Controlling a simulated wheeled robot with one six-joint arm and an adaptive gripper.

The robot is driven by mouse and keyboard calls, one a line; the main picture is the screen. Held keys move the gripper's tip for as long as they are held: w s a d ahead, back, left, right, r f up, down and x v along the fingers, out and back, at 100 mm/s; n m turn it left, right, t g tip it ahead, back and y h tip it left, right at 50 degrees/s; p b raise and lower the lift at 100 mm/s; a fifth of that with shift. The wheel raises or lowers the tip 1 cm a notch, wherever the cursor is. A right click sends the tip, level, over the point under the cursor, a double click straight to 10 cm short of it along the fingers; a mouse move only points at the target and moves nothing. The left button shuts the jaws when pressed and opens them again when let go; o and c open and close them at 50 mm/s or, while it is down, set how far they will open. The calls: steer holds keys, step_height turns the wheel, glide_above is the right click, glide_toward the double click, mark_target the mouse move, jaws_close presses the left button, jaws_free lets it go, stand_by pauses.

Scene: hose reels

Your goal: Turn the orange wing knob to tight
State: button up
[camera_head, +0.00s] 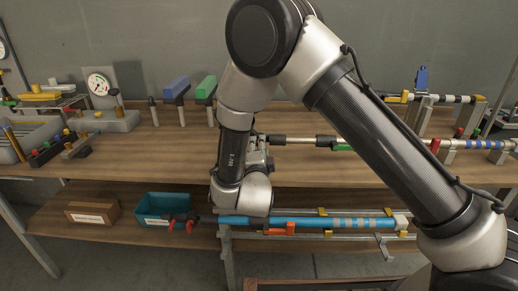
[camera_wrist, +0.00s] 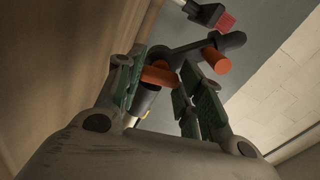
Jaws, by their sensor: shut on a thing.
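The orange wing knob (camera_wrist: 158,77) shows in the wrist view as a short orange wing between my fingers. A second orange piece (camera_wrist: 215,60) sticks out on a dark arm just to its right, beyond the right finger. My gripper (camera_wrist: 162,73) has green-padded fingers on both sides of the near wing and is shut on it. The fingers partly cover the knob and its dark mount. In the head view my gripper (camera_head: 259,153) is by the bench front, largely hidden by my wrist; the knob cannot be made out there.
A black and silver rod (camera_head: 300,139) runs right from near my gripper. On the lower shelf (camera_head: 130,232) lie a blue tube (camera_head: 260,221), a teal bin (camera_head: 160,208) and a wooden box (camera_head: 92,213). A gauge (camera_head: 99,84) and upright handles stand at the back left.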

steer(key=shift+m, duration=1)
steer(key=shift+f, duration=0.1)
steer(key=o, duration=1)
steer(key=shift+s, duration=0.1)
steer(key=s, duration=1.1)
steer(key=shift+s+a, duration=0.2)
steer(key=shift+s, duration=0.2)
